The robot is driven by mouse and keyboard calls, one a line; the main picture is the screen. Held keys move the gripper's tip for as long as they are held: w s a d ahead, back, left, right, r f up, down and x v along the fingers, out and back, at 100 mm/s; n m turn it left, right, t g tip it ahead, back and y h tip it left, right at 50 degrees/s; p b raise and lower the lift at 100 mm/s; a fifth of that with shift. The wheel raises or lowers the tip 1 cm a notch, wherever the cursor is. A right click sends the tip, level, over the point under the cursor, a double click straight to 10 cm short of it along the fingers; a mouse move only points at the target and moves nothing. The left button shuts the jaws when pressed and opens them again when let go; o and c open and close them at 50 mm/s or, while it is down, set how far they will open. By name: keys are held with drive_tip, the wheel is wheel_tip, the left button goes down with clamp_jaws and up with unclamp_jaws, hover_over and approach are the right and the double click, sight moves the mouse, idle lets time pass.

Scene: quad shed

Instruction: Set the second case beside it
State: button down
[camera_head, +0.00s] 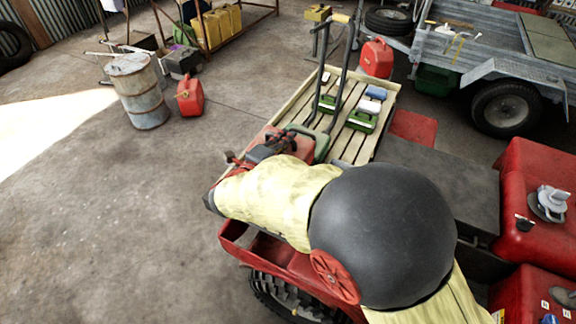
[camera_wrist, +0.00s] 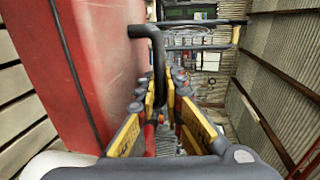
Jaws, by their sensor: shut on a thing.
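A red case (camera_wrist: 95,65) with a dark bent handle (camera_wrist: 157,62) fills the left of the wrist view, close to the lens. My gripper (camera_wrist: 170,92) is shut on the handle, which passes between its yellow-edged fingers. I cannot tell whether the case touches the deck. No other red case is clearly visible on the deck.
Green boxes (camera_head: 362,120) and a blue item (camera_head: 376,92) occupy the deck's far part. Tall dark bars (camera_head: 338,72) rise from it. Red cans (camera_head: 189,96) (camera_head: 377,58), a rusty drum (camera_head: 138,90) and a grey trailer (camera_head: 490,62) stand around.

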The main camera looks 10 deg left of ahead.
drive_tip(key=shift+s+r, duration=0.2)
drive_tip(key=shift+f+b, duration=1.8)
drive_tip(key=shift+f, duration=3.2)
drive_tip(key=shift+f, duration=0.15)
drive_tip(key=c, duration=1.9)
unclamp_jaws()
drive_tip(key=shift+d, duration=0.1)
drive_tip(key=shift+f, duration=0.1)
drive_tip(key=shift+s, duration=0.15)
drive_tip(key=p+v, duration=0.1)
drive_tip(key=v, duration=0.5)
drive_tip(key=p+v, duration=0.2)
drive_tip(key=v, duration=0.4)
drive_tip(key=shift+r, duration=0.25)
